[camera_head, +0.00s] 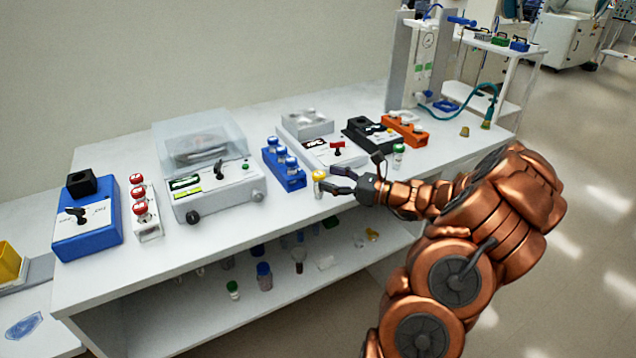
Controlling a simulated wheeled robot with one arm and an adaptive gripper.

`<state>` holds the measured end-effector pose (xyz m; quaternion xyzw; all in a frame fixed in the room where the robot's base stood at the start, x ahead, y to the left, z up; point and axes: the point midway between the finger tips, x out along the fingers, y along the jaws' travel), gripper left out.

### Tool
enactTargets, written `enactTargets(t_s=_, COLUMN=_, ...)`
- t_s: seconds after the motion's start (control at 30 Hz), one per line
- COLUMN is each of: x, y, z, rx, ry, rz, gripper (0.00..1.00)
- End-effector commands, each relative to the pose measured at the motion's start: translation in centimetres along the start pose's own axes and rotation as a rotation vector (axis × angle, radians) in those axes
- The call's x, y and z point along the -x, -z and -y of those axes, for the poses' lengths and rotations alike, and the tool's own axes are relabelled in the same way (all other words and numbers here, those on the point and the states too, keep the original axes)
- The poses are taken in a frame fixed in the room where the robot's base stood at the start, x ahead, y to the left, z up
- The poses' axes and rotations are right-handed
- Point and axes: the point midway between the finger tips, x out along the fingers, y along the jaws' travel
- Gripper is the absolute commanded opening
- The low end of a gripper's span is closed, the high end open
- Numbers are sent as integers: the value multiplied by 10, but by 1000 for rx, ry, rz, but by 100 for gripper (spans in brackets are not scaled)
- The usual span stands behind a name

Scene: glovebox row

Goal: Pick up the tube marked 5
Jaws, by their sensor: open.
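My copper arm reaches in from the right, and its dark gripper (330,180) is open low over the front edge of the white bench. A small tube with a yellow cap (319,177) stands upright at the fingertips. I cannot tell whether the fingers touch it or reach around it. A tube with a green cap (398,154) stands on the bench just beyond my wrist. No number is readable on either tube, so I cannot tell which one is marked 5.
A blue rack (290,181) with blue-capped tubes stands left of the gripper. A white device (325,152) and an orange rack (405,130) stand behind. A centrifuge (230,190) sits further left. The lower shelf (200,318) holds several bottles.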

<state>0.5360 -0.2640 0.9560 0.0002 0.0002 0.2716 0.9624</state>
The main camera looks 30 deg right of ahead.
Motion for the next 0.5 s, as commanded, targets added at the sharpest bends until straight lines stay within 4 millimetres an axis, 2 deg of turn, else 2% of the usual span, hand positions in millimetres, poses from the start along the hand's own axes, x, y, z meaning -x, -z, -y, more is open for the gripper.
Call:
enactTargets(t_s=0.03, x=-9, y=-2, z=-1, rx=-3, ry=-6, rz=-1, gripper=65)
enactTargets(t_s=0.2, x=-30, y=0, z=-1, rx=-2, ry=-7, rz=0, gripper=65)
enactTargets(t_s=0.33, x=-38, y=0, z=-2, rx=0, ry=-7, rz=0, gripper=65)
enactTargets(t_s=0.5, x=-38, y=0, z=-2, rx=1, ry=-6, rz=0, gripper=65)
